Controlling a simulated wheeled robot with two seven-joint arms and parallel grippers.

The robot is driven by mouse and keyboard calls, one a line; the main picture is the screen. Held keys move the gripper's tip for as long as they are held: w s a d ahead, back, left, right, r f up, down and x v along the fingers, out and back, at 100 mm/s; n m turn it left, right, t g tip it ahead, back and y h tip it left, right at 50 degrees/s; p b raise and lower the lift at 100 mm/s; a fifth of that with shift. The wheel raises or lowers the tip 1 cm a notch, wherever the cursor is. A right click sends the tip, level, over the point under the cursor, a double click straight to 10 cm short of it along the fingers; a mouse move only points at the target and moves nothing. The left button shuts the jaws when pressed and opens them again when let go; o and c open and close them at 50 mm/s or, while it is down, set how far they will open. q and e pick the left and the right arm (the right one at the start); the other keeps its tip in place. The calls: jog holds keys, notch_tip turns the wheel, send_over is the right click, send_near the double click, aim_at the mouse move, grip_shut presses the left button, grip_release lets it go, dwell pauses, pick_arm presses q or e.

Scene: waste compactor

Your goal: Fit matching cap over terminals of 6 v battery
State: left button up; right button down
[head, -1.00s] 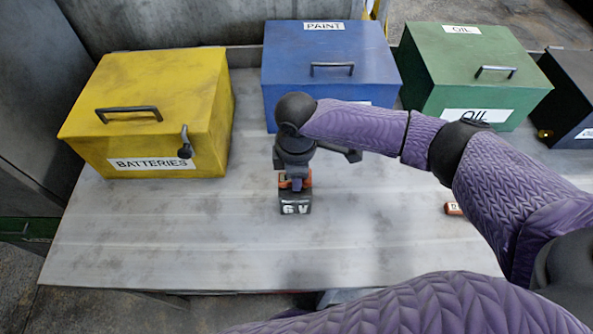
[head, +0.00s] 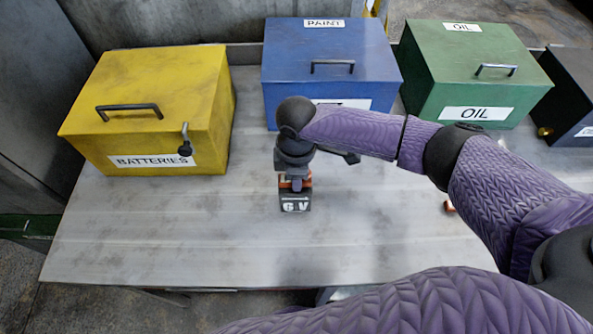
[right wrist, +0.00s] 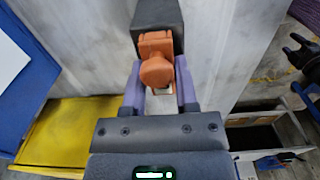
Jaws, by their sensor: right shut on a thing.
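The dark 6 V battery (head: 295,202) stands on the metal bench, its white "6 V" label facing me. My right gripper (head: 296,183) points down at the battery's top. In the right wrist view its two fingers (right wrist: 158,88) are shut on the knob of an orange cap (right wrist: 156,68). The cap lies against the end of the dark battery (right wrist: 157,14); I cannot tell how closely it sits over the terminals, which are hidden. Another small orange piece (head: 449,207) lies on the bench to the right, beside my right arm.
A yellow batteries box (head: 150,100), a blue paint box (head: 325,60), a green oil box (head: 470,70) and a dark box (head: 572,95) stand along the back, lids closed. The bench (head: 160,235) is clear at front left. My right arm crosses its right side.

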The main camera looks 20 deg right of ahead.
dwell(0.3)
jog(key=shift+f, duration=0.15)
jog(key=c, duration=0.8)
grip_release()
jog(key=o, duration=0.8)
